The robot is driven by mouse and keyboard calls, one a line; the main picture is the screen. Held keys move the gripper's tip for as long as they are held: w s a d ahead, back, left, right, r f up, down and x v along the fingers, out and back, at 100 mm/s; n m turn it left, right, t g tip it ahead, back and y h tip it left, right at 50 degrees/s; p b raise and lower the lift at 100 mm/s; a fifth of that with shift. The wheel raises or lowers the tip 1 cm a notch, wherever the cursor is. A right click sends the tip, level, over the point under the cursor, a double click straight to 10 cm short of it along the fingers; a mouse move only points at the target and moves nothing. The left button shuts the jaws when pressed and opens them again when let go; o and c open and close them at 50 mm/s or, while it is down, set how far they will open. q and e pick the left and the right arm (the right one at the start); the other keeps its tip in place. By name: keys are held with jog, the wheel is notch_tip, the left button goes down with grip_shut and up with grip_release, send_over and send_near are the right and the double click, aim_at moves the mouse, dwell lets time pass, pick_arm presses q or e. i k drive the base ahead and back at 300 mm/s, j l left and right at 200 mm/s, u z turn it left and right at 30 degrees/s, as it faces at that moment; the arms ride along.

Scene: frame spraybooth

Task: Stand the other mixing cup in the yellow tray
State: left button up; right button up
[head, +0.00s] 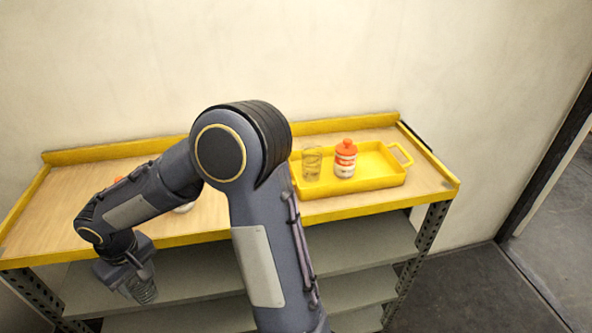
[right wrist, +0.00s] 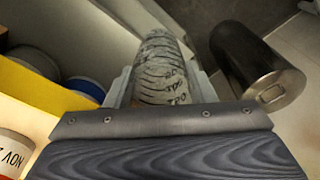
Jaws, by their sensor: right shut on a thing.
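The yellow tray (head: 385,180) lies on the right part of the bench top. A clear mixing cup (head: 311,164) stands upright in its left part, beside a red-and-white bottle (head: 345,160). My right gripper (head: 138,283) is at the lower left, in front of the bench's front edge and well away from the tray. It is shut on a clear, ridged mixing cup (head: 145,291) with dark markings; the right wrist view shows this cup (right wrist: 164,70) between the fingers. The cup looks tilted in the head view. My left gripper is not in view.
The bench (head: 420,169) has a yellow rim and grey shelves (head: 362,243) below. My right arm hides much of its middle; an orange thing (head: 119,179) peeks out behind it. The right wrist view shows a dark cylinder (right wrist: 250,60), a blue-lidded container (right wrist: 87,86) and a labelled white can (right wrist: 12,152).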

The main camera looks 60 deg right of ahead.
aim_at(374, 168)
jog(key=k+l+z, duration=0.35)
jog(key=k+l, duration=0.55)
jog(key=l, duration=0.1)
